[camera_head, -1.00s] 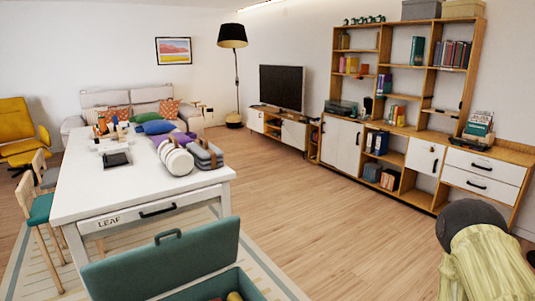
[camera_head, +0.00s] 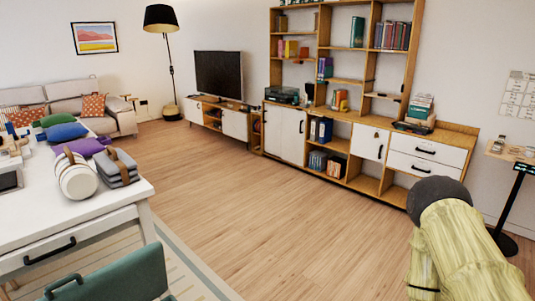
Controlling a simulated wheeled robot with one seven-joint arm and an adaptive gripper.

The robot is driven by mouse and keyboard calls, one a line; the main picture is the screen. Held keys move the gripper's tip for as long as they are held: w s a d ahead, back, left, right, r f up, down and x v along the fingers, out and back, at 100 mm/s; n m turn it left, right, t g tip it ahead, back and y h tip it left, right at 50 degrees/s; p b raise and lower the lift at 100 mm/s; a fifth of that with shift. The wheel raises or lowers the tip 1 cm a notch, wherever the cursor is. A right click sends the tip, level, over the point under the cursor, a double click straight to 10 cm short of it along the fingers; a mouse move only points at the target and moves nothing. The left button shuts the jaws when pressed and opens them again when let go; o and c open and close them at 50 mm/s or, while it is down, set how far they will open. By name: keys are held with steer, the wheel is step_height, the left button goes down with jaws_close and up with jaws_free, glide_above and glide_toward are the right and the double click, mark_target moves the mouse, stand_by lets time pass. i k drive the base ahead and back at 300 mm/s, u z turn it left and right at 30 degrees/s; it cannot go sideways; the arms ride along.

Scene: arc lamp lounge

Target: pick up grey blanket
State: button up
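A folded grey bundle with a brown strap, which looks like the grey blanket (camera_head: 113,172), lies on the near right end of the white table (camera_head: 110,207). A white rolled bundle with brown straps (camera_head: 76,180) lies close to its left and partly overlaps it in the picture. A purple cushion or cloth (camera_head: 78,147) is just behind. My arm shows at the lower right, well away from the table. My gripper is not in view, so whether it is open or shut does not show.
Wood floor (camera_head: 265,210) is clear between table and shelf unit (camera_head: 345,145). A small stand (camera_head: 507,205) is at right. A sofa (camera_head: 118,112) and floor lamp (camera_head: 171,65) are behind.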

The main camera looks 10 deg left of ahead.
mark_target(118, 169)
steer(key=i, duration=3.4)
steer(key=u, duration=3.25)
